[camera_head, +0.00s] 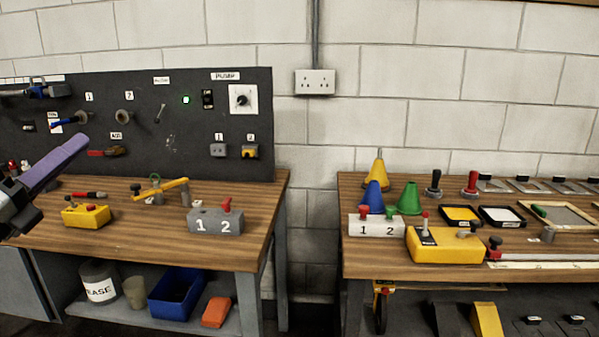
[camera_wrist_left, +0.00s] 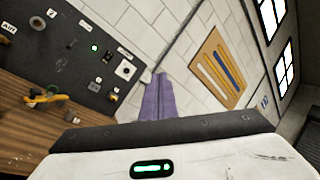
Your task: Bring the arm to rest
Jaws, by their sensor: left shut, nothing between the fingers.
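My left gripper (camera_head: 58,163) comes in at the left edge of the head view, with purple fingers pointing up and to the right. The fingers lie together, shut and empty, in front of the left workbench and its dark panel. In the left wrist view the purple fingers (camera_wrist_left: 156,97) sit side by side against the white block wall, touching nothing. The wrist's white housing fills the bottom of that view. My right gripper is not in either view.
The left bench (camera_head: 130,222) holds a yellow box (camera_head: 86,215) and a grey 1-2 box (camera_head: 215,222), below the dark panel (camera_head: 140,150). The right bench (camera_head: 385,258) holds cones, a yellow control box (camera_head: 450,247) and frames. A gap separates the benches.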

